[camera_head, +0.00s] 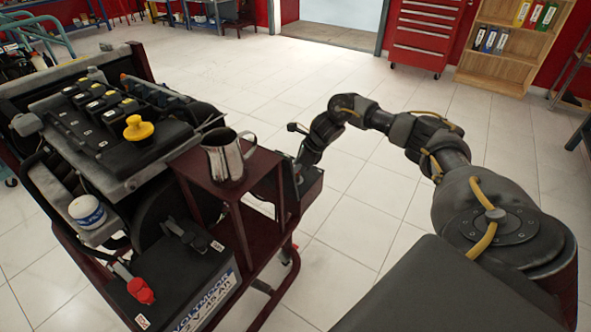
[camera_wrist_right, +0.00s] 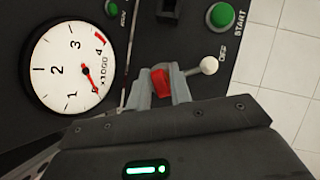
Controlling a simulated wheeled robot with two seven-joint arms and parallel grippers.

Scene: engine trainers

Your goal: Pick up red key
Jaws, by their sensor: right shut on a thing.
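The red key (camera_wrist_right: 160,83) sits at the front of the dark control panel in the right wrist view. My right gripper (camera_wrist_right: 164,78) is shut on it, with a grey finger on either side of the red part. In the head view my right gripper (camera_head: 299,172) is at the panel box on the right side of the engine stand; the key is too small to make out there. Whether the key is still seated in the panel cannot be told. My left gripper is not in view.
Close to the gripper are a lever with a white ball knob (camera_wrist_right: 208,65), a green START button (camera_wrist_right: 220,15) and a round gauge (camera_wrist_right: 68,68). A metal pitcher (camera_head: 228,157) stands on the stand's small shelf (camera_head: 262,165). The tiled floor to the right is open.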

